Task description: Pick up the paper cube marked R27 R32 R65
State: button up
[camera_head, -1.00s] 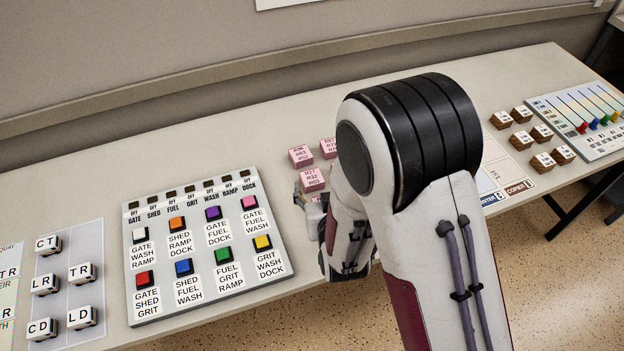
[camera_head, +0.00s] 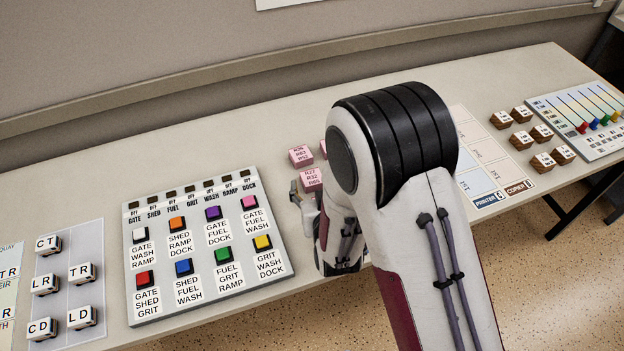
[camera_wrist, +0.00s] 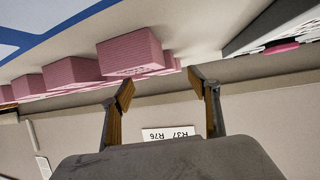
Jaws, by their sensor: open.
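The pink paper cube marked R27 R32 R65 (camera_head: 311,176) rests on the long table, right of the button panel. My gripper (camera_head: 305,198) is beside its near side in the head view, partly hidden by my arm. The wrist view shows both fingers of my gripper (camera_wrist: 165,92) apart, with no cube between them. Several pink cubes show beyond the fingertips in that view, the largest pink cube (camera_wrist: 130,52) being closest. Their print is not readable there, so I cannot tell which is which.
Another pink cube (camera_head: 300,156) stands just behind, and one more is mostly hidden by my arm. The button panel (camera_head: 190,312) lies close on the left. Brown blocks (camera_head: 521,140) and a slider board (camera_head: 590,140) are at the right.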

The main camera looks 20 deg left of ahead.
aim_at(313, 179)
jog(key=shift+w, duration=0.1)
dwell(0.3)
jog(key=shift+x, duration=2.6)
jog(key=shift+f, duration=0.15)
jog(key=c, duration=1.4)
